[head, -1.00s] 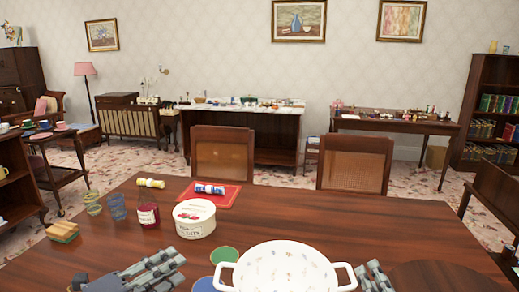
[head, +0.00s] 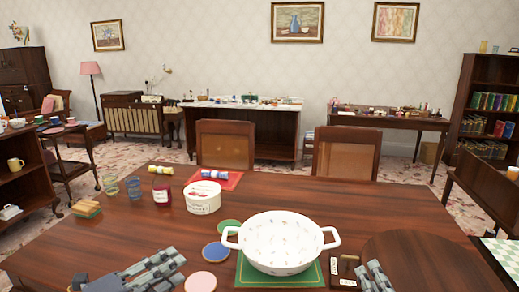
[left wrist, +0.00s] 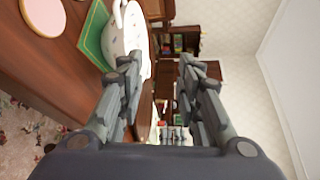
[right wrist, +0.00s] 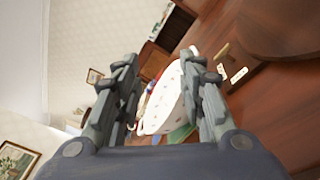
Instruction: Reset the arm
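My left gripper (head: 150,272) is at the bottom left of the head view, over the near part of the table. In the left wrist view its two fingers (left wrist: 160,68) stand apart with nothing between them. My right gripper (head: 377,278) is at the bottom, to the right of a white two-handled bowl (head: 268,246). In the right wrist view its fingers (right wrist: 160,65) are apart and empty, with the bowl beyond them. Both arms are mostly out of the head view.
The bowl sits on a green mat (head: 243,276) on the wooden table (head: 330,205). Chairs (head: 345,155) line the far side.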

